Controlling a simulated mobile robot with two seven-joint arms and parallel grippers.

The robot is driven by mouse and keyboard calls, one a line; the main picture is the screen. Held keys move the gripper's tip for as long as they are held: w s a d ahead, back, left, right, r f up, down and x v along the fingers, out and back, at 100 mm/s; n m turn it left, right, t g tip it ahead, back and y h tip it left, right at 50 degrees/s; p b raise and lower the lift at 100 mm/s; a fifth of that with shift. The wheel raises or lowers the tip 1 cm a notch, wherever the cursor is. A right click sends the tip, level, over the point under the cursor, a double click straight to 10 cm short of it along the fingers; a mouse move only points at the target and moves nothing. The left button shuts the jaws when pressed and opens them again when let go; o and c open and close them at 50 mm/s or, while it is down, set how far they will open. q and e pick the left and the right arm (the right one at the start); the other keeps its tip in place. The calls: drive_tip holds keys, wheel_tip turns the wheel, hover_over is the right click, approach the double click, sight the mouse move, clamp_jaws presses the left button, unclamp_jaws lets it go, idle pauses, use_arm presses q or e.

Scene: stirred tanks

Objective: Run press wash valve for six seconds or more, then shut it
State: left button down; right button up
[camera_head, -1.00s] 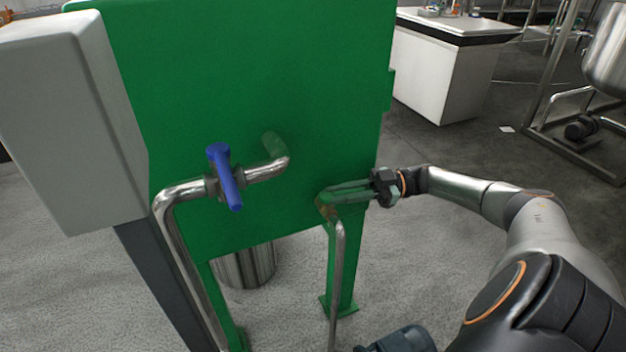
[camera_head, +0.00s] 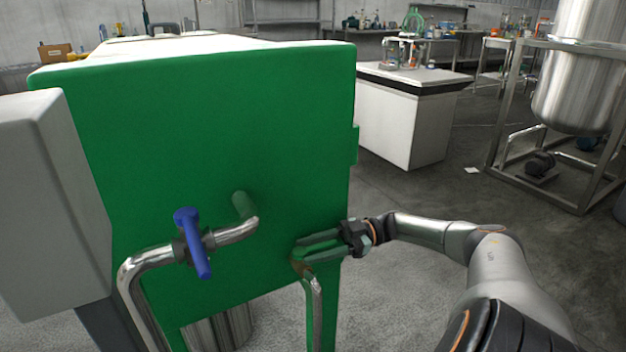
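The valve has a blue lever handle (camera_head: 193,243) on a bent steel pipe (camera_head: 235,232) at the front of the green press (camera_head: 220,130). The handle stands crosswise to the pipe, its upper end leaning left. My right gripper (camera_head: 298,250) is to the right of the valve, apart from the handle, with its fingers pointing left. The two fingers look parted, with nothing visible between them. Their tips are by the top of a second steel pipe (camera_head: 314,300); I cannot tell whether they touch it. My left gripper is out of view.
A grey box (camera_head: 50,200) stands at the left, close to the valve pipe. A steel vessel (camera_head: 222,328) is partly visible under the press. A white bench (camera_head: 405,120) and a framed steel tank (camera_head: 580,80) stand farther back. The floor between is mostly clear.

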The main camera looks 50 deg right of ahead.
drive_tip(key=b+v, duration=0.2)
drive_tip(key=v, duration=0.5)
drive_tip(key=shift+s+d, duration=0.15)
drive_tip(key=shift+d, duration=0.1)
drive_tip(key=shift+c, duration=0.3)
